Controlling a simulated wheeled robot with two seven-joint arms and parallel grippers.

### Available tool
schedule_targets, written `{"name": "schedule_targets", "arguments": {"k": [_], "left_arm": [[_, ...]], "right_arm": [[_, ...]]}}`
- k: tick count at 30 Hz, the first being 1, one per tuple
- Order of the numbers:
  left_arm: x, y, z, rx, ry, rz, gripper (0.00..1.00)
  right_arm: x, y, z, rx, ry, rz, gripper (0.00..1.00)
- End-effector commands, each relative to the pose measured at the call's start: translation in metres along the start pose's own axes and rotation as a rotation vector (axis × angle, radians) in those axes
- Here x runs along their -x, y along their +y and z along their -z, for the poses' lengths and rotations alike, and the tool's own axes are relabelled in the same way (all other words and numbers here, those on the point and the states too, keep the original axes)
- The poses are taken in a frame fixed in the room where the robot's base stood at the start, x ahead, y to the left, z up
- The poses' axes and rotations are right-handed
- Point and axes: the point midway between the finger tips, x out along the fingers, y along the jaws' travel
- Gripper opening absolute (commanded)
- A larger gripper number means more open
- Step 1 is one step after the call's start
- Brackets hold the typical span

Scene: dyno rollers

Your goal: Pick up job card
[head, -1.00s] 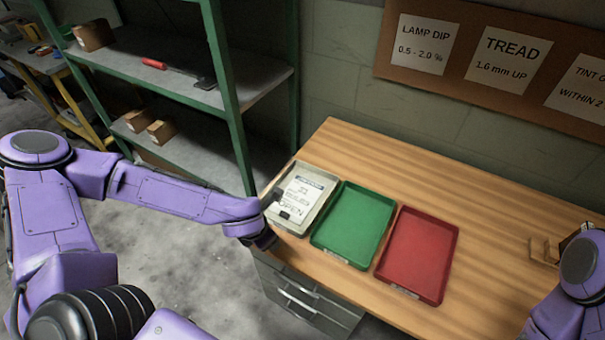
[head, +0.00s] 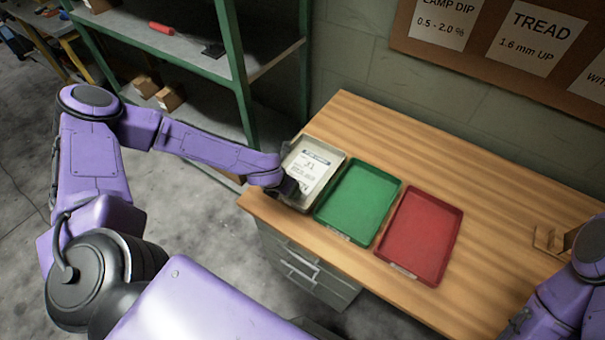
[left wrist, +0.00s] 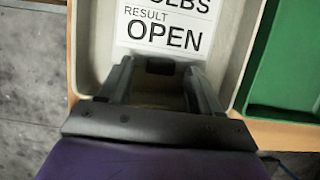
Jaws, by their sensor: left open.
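The job card (head: 313,167) is a white printed sheet lying in a cream tray (head: 335,157) at the left end of the wooden bench. In the left wrist view the card (left wrist: 165,30) shows the words "RESULT OPEN". My left gripper (head: 294,188) is at the near end of the cream tray, over the card's lower edge. In the left wrist view my left gripper (left wrist: 160,72) is open, its fingertips near the card's bottom edge with nothing clearly between them. Whether the fingers touch the card I cannot tell. My right arm shows at the right edge; its gripper is not clearly visible.
A green tray (head: 357,200) and a red tray (head: 419,236) stand empty beside the cream tray on the bench (head: 440,170). A small wooden holder (head: 548,240) sits at the right. A green shelf unit (head: 240,80) stands behind left. The back of the bench is clear.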

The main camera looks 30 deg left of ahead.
Motion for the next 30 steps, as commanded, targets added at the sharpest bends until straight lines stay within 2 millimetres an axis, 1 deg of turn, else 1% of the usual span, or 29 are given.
{"name": "schedule_targets", "arguments": {"k": [2, 5, 6, 8, 16, 20, 23, 24, 26, 30], "left_arm": [[0.0, 0.0, 0.0, 0.0, 0.0, 0.0, 0.64], [0.0, 0.0, 0.0, 0.0, 0.0, 0.0, 0.35], [0.0, 0.0, 0.0, 0.0, 0.0, 0.0, 0.21], [0.0, 0.0, 0.0, 0.0, 0.0, 0.0, 0.04], [0.001, 0.0, 0.0, 0.0, 0.001, 0.0, 0.03], [0.008, 0.0, -0.004, 0.003, -0.001, -0.001, 0.03], [0.022, 0.0, -0.01, 0.003, -0.004, 0.0, 0.03], [0.03, 0.0, -0.013, 0.003, -0.005, 0.0, 0.03], [0.043, -0.008, -0.011, 0.0, -0.004, 0.003, 0.03], [0.085, -0.03, -0.005, -0.001, -0.007, 0.004, 0.03]], "right_arm": [[0.0, 0.0, 0.0, 0.0, 0.0, 0.0, 0.43], [0.0, 0.0, 0.0, 0.0, 0.0, 0.0, 0.43], [0.0, 0.0, 0.0, 0.0, 0.0, 0.0, 0.43], [0.0, 0.0, 0.0, 0.0, 0.0, 0.0, 0.43], [0.0, 0.0, 0.0, 0.0, 0.0, 0.0, 0.43], [0.001, 0.0, 0.0, 0.0, 0.0, 0.0, 0.43], [0.002, 0.0, 0.001, 0.0, 0.0, 0.0, 0.43], [0.003, 0.0, 0.001, 0.0, 0.0, 0.0, 0.43], [-0.001, 0.0, 0.0, 0.0, 0.0, 0.0, 0.43], [-0.005, 0.0, -0.002, 0.0, 0.0, 0.0, 0.43]]}}
